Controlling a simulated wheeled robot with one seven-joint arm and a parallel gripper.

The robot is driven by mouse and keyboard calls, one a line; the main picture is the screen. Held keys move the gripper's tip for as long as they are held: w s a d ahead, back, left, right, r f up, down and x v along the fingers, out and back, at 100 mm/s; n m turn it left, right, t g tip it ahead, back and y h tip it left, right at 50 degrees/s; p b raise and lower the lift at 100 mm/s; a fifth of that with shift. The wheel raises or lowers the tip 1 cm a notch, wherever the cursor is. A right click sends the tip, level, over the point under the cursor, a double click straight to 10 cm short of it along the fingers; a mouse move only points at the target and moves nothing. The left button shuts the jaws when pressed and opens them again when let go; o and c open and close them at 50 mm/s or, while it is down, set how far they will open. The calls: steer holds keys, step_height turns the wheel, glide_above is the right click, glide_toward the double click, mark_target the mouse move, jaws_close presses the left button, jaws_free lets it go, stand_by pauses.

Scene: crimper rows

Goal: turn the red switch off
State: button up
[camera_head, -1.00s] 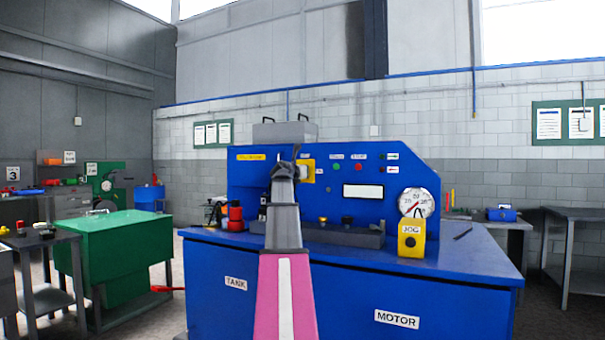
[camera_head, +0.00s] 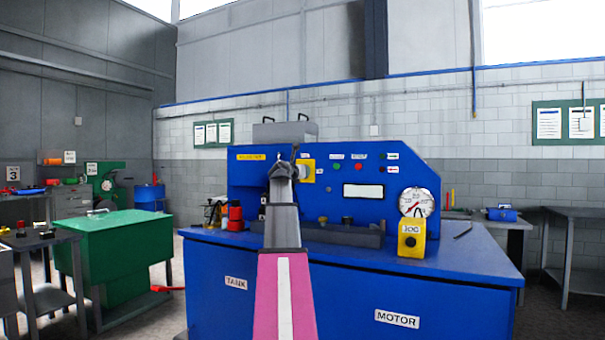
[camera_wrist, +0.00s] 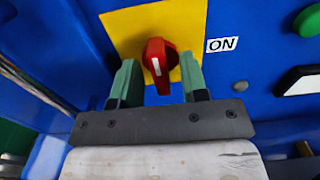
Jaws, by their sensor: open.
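The red switch (camera_wrist: 158,62) is a rotary knob with a white mark on a yellow plate (camera_wrist: 190,22) in the wrist view. An "ON" label (camera_wrist: 222,44) is to its right. The knob's white mark points down and slightly right, not at the label. My gripper (camera_wrist: 158,80) is open, with one green finger on each side of the knob; I cannot tell whether they touch it. In the head view the yellow plate (camera_head: 308,172) shows on the blue panel, and my arm's end (camera_head: 285,172) hides much of the switch area.
The blue machine (camera_head: 460,262) carries a pressure gauge (camera_head: 417,203) and a yellow JOG box (camera_head: 411,239) to the right. A green cabinet (camera_head: 125,255) stands at left.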

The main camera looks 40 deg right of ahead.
steer(key=v, duration=0.9)
steer(key=shift+s+a, duration=0.25)
steer(key=shift+a, duration=0.05)
